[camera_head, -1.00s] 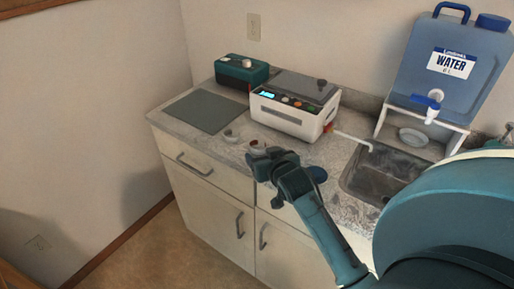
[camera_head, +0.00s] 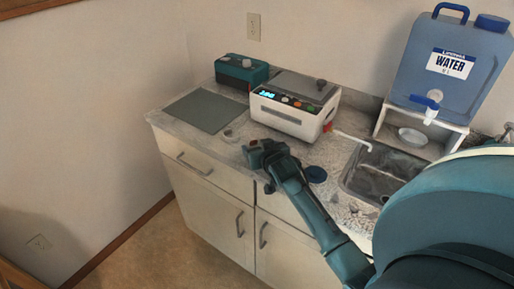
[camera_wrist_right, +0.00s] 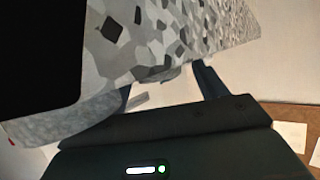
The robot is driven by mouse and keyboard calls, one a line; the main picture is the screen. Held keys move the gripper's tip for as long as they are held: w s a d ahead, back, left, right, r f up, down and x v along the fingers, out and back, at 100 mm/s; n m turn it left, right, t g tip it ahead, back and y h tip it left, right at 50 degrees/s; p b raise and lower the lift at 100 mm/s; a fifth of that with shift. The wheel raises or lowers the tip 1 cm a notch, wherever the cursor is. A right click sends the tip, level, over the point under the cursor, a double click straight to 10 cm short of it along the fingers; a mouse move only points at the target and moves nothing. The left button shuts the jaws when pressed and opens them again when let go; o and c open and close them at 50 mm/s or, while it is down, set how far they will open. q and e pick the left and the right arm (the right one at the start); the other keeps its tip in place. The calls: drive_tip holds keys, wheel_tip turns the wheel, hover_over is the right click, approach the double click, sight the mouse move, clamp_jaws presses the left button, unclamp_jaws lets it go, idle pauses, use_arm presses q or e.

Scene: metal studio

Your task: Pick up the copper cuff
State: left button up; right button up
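My right gripper (camera_head: 254,152) is over the front edge of the counter, left of the sink and in front of the white device. In the right wrist view its two fingers (camera_wrist_right: 168,92) stand apart, with nothing clearly held between them. A small brownish bit (camera_head: 252,143) shows at the fingertips in the head view; it may be the copper cuff, mostly hidden by the gripper. I cannot make out the cuff in the wrist view. A grey ring (camera_head: 231,135) lies on the counter just left of the gripper. My left gripper is not in view.
A white device (camera_head: 290,118) with a lit display stands behind the gripper. A teal box (camera_head: 241,72) and a grey mat (camera_head: 205,110) are at the left. A dark blue round thing (camera_head: 316,174), a sink (camera_head: 375,175) and a water jug (camera_head: 447,70) are to the right.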

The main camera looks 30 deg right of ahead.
drive_tip(key=c, duration=1)
